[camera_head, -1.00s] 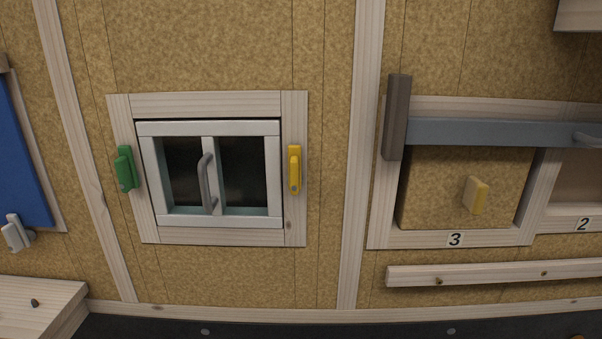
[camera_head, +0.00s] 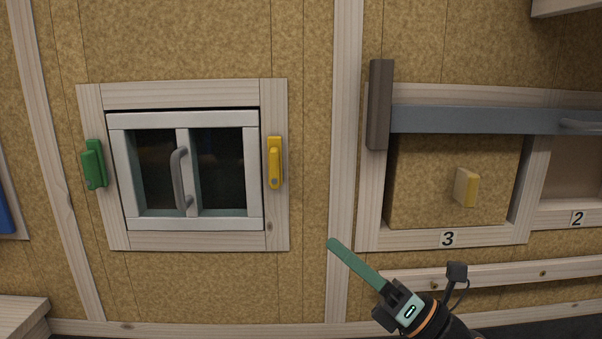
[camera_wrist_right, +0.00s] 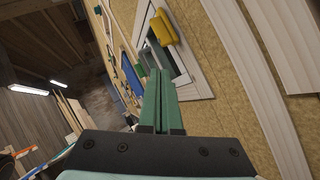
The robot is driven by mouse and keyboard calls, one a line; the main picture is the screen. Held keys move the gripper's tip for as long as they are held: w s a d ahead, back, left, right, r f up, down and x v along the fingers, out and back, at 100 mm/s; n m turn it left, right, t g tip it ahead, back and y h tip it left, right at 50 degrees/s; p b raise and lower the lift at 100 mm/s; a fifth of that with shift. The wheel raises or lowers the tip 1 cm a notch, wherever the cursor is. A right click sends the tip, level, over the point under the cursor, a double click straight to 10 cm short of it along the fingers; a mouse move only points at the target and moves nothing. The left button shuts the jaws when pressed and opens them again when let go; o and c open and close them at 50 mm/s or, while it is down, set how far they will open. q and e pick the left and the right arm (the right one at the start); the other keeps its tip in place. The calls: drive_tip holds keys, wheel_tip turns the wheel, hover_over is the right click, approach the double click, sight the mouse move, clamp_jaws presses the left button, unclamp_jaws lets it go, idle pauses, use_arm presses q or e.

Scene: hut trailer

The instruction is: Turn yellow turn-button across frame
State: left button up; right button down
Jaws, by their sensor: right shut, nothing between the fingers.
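The yellow turn-button (camera_head: 274,162) stands upright on the right side of the wooden frame (camera_head: 180,94) around a small two-pane window. It also shows in the right wrist view (camera_wrist_right: 164,27), beyond the fingertips. A green turn-button (camera_head: 95,165) is on the frame's left side. The window (camera_head: 186,221) has a grey handle (camera_head: 180,178) and looks slightly ajar or recessed in the frame; I cannot tell which. My right gripper (camera_head: 333,243) is shut and empty, below and to the right of the yellow button, apart from it. In the wrist view its green fingers (camera_wrist_right: 158,75) lie together. My left gripper is out of view.
A vertical wooden post (camera_head: 345,150) stands right of the window. Further right are a grey bar (camera_head: 470,120), a compartment marked 3 (camera_head: 448,239) with a pale knob (camera_head: 466,187), and a lower rail (camera_head: 510,275). A wooden ledge (camera_head: 20,312) is at the lower left.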

wheel_tip(320, 180, up, 6)
drive_tip(key=s+a+n+g+h+b, duration=0.15)
drive_tip(key=n+g+b, duration=0.35)
drive_tip(key=n, duration=1.2)
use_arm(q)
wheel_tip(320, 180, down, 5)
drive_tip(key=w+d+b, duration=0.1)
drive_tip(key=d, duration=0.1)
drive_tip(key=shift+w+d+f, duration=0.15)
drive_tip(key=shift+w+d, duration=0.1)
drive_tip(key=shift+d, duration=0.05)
use_arm(e)
drive_tip(key=d+r+n+t+h, duration=0.4)
drive_tip(key=d+r+n+h, duration=0.1)
drive_tip(key=d+r+n, duration=0.1)
drive_tip(key=shift+w+r, duration=0.35)
drive_tip(key=shift+w, duration=0.05)
drive_tip(key=p, duration=0.2)
approach(279, 154)
drive_tip(key=w, duration=0.3)
drive_tip(key=shift+a+r, duration=0.25)
drive_tip(key=shift+a, duration=0.1)
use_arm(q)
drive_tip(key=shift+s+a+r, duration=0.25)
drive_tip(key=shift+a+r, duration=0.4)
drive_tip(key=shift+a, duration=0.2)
use_arm(e)
drive_tip(key=shift+a+f, duration=0.1)
drive_tip(key=shift+a, duration=1.6)
